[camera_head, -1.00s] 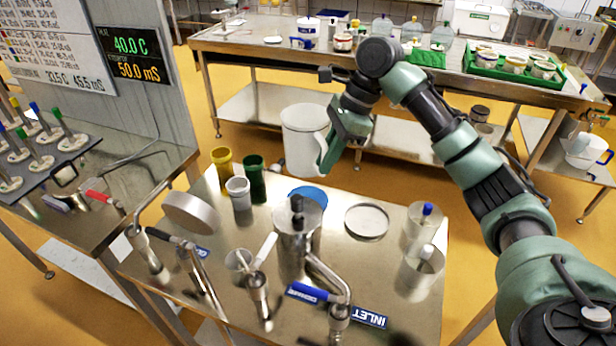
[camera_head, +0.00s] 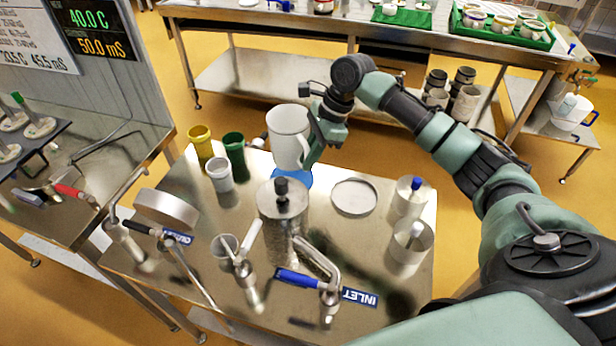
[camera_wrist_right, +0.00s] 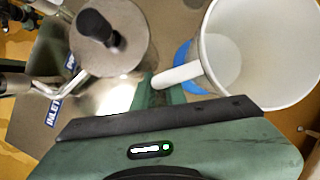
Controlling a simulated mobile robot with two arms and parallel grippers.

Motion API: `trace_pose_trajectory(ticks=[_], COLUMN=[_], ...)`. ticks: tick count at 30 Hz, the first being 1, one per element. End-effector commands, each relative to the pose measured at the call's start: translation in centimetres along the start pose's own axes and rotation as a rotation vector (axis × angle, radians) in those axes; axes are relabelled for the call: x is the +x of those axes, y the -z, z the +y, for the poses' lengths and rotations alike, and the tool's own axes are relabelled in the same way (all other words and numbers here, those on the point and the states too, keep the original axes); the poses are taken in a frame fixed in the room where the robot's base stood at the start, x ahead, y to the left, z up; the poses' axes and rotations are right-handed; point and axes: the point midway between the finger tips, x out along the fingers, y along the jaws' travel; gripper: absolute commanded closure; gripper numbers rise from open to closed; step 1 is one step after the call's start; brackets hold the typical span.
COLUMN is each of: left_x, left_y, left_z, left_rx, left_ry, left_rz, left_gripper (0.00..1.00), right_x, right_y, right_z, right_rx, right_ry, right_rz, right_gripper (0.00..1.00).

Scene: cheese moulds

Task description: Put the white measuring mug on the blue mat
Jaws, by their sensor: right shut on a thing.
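The white measuring mug (camera_head: 288,136) is upright in the head view, at the back of the steel table. My right gripper (camera_head: 314,146) is shut on its handle, on the mug's right side. In the right wrist view the mug (camera_wrist_right: 262,50) shows its open, empty inside, with the handle in my right gripper (camera_wrist_right: 165,88). The blue mat (camera_head: 304,178) lies on the table at the mug's base and is partly hidden by the mug. It also shows in the wrist view (camera_wrist_right: 187,56). I cannot tell whether the mug touches it. My left gripper is out of view.
A steel pot with a black knob (camera_head: 284,210) stands in front of the mat. A green cup (camera_head: 234,155), a yellow cup (camera_head: 201,143) and a white cup (camera_head: 219,175) stand to the left. A round shallow dish (camera_head: 355,196) lies to the right.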

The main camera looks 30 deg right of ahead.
Motion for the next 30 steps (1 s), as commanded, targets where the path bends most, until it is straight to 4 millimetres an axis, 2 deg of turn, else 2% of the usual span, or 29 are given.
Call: trace_pose_trajectory(ticks=[3, 8, 15, 18, 30], left_x=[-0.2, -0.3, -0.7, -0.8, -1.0], left_y=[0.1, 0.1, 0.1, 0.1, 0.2], left_z=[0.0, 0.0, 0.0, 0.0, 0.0], left_rx=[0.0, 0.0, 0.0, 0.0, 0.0], left_ry=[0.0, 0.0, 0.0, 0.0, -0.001], left_rz=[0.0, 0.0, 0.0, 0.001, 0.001], left_gripper=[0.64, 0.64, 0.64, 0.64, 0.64], right_x=[1.5, 2.7, 6.4, 7.2, 7.6], right_y=[0.6, 1.1, 2.5, 2.9, 3.1], right_z=[0.0, 0.1, 0.1, 0.1, 0.2], right_rx=[0.0, 0.001, 0.001, 0.0, -0.001], right_ry=[0.0, -0.001, -0.001, 0.001, 0.0], right_rz=[-0.002, -0.001, -0.002, -0.002, -0.002], right_gripper=[1.0, 1.0, 1.0, 1.0, 1.0])
